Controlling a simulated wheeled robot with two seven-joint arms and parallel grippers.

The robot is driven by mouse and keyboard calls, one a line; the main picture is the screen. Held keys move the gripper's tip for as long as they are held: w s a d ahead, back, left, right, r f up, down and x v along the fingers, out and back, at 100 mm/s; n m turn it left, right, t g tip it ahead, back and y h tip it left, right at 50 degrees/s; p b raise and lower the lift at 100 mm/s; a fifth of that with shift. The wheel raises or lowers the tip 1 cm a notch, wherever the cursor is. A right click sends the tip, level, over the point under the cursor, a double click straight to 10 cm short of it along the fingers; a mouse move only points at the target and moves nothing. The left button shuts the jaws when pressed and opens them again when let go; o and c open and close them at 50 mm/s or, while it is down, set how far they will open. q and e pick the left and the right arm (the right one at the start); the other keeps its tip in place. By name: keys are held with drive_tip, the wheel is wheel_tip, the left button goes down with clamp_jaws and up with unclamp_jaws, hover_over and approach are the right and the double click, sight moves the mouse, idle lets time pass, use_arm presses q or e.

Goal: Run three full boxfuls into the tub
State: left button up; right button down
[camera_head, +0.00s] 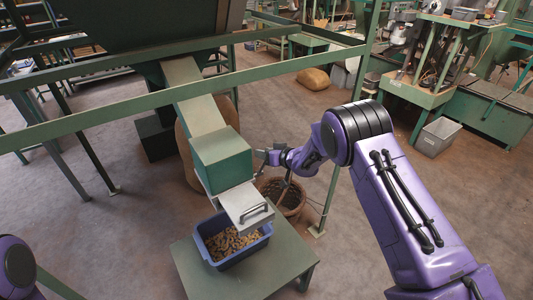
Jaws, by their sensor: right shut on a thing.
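A long chute (195,100) slopes down from a dark hopper (140,22) to a green box (221,158). A pale grey slide plate (240,200) with a dark handle (254,213) sticks out below the box, over the tub. The blue tub (264,241) stands under it and holds many brown nuts (228,243). My right gripper (264,156) is at the box's upper right side, shut on a small grey part that looks like a handle. Its fingers are too small to make out clearly. My left gripper is out of view; only purple arm shows at bottom left.
The tub rests on a green table (285,265) with bare top to its right. A wicker basket (291,203) stands on the floor behind it. A green rail (270,72) and post cross in front of the hopper. A brown sack (187,160) stands behind the chute.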

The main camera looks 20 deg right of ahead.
drive_tip(key=shift+s+a+f, duration=0.1)
drive_tip(key=shift+s+f, duration=0.05)
drive_tip(key=shift+f, duration=0.2)
drive_tip(key=c, duration=0.9)
unclamp_jaws()
drive_tip(key=shift+o, duration=0.7)
drive_tip(key=shift+w, duration=0.3)
drive_tip(key=b+v, duration=0.2)
drive_tip(key=v, duration=0.8)
drive_tip(key=shift+s+b, duration=0.25)
drive_tip(key=shift+b, duration=0.1)
drive_tip(key=shift+r, duration=0.1)
